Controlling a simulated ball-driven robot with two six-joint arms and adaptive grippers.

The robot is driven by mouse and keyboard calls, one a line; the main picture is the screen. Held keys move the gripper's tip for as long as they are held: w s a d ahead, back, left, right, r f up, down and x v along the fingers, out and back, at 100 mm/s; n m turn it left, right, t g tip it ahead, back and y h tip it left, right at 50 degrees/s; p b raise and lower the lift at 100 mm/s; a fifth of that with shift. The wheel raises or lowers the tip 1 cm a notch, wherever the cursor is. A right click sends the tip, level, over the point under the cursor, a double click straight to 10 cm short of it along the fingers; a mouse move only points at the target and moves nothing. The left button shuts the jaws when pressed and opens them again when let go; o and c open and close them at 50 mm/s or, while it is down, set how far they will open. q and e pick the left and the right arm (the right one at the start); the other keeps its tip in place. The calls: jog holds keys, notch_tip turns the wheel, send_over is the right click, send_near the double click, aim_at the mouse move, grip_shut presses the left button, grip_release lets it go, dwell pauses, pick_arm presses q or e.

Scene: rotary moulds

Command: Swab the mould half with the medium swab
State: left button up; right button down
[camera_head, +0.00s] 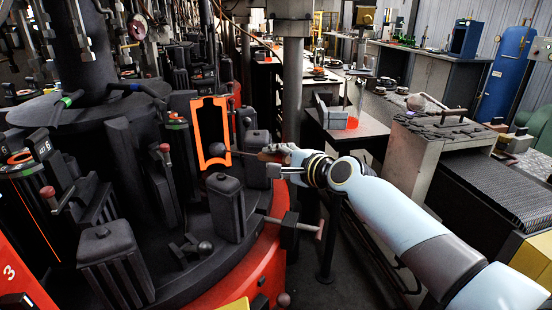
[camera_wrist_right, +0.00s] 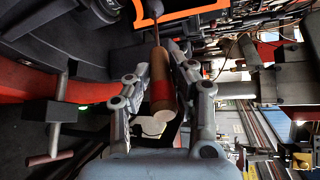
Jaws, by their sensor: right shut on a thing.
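The mould half (camera_head: 222,103) stands upright on the rotary machine, with a glowing orange rim around a dark cavity. Its orange rim also shows at the top of the right wrist view (camera_wrist_right: 190,11). My right gripper (camera_head: 281,164) is shut on the swab's handle, just right of the mould half. The swab (camera_head: 244,154) points left, and its dark round head appears at the cavity's lower part; whether it touches the surface I cannot tell. In the right wrist view the swab (camera_wrist_right: 158,65) has a brown handle with a red band, between both fingers. My left gripper is out of view.
Dark ribbed blocks (camera_head: 227,205) stand on the machine in front of the mould half. A metal bar with a handle (camera_head: 293,222) juts out below my right gripper. A grey post (camera_head: 292,85) rises behind it. A small table (camera_head: 348,128) stands to the right.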

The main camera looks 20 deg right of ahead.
jog(key=shift+w+r+p, duration=0.2)
jog(key=shift+r+p, duration=0.4)
jog(key=shift+r, duration=0.4)
jog(key=shift+s+f+b, duration=0.1)
jog(key=shift+f+b, duration=0.65)
jog(key=shift+f, duration=0.25)
jog(key=shift+r, duration=0.1)
jog(key=shift+s+a+p, duration=0.15)
jog(key=shift+s+p, duration=0.45)
jog(key=shift+s, duration=0.3)
jog(key=shift+s+a+p, duration=0.2)
jog(key=shift+s+p, duration=0.4)
jog(key=shift+s, duration=1)
